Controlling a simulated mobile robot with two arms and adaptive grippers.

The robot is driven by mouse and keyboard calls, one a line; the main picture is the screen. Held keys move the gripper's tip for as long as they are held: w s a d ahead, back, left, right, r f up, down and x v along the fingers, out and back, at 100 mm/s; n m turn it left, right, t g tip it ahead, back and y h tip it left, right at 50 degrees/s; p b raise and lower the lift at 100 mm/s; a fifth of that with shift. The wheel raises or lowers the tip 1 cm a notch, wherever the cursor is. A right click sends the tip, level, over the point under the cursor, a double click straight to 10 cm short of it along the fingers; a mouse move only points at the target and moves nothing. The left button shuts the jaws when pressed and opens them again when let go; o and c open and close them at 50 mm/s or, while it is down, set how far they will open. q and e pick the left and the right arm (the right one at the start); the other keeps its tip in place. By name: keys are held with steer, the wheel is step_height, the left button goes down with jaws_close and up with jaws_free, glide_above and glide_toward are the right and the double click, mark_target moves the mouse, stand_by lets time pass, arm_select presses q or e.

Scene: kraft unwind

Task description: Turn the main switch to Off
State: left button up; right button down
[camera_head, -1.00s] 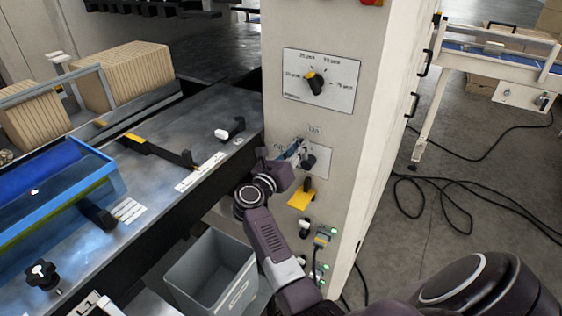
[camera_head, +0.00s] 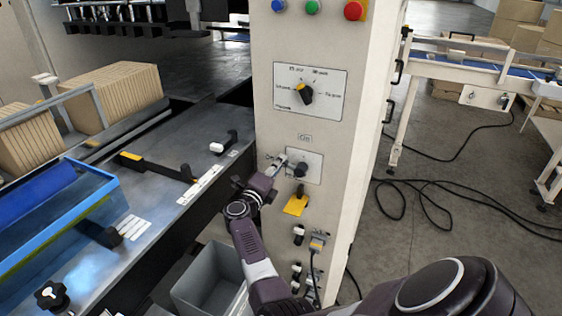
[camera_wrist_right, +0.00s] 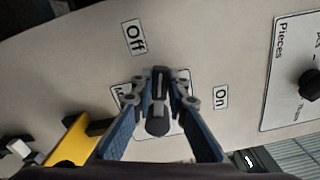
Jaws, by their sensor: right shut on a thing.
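The main switch (camera_head: 300,169) is a black rotary knob on a pale plate on the beige cabinet's front. In the right wrist view the knob (camera_wrist_right: 158,122) has a white line on its handle, which points up in that picture, closer to the "Off" label (camera_wrist_right: 133,37) than to the "On" label (camera_wrist_right: 221,97). My right gripper (camera_wrist_right: 160,92) has its two fingers on either side of the handle, shut on it. In the head view my right gripper (camera_head: 281,166) reaches the knob from the left and partly hides the plate. My left gripper is out of view.
A pieces dial (camera_head: 306,94) sits above the switch, and a yellow tab (camera_head: 296,204) juts out below it. Blue, green and red buttons (camera_head: 354,10) are at the top. A grey bin (camera_head: 212,283) stands on the floor below. Black cables (camera_head: 430,190) lie at right.

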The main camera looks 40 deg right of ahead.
steer(key=shift+w+a+f+n, duration=0.15)
steer(key=shift+f+n, duration=1)
steer(key=shift+n, duration=0.55)
steer(key=c, duration=1.9)
jaws_free()
steer(key=shift+r, duration=0.15)
step_height(320, 180, up, 10)
steer(key=shift+f, duration=0.1)
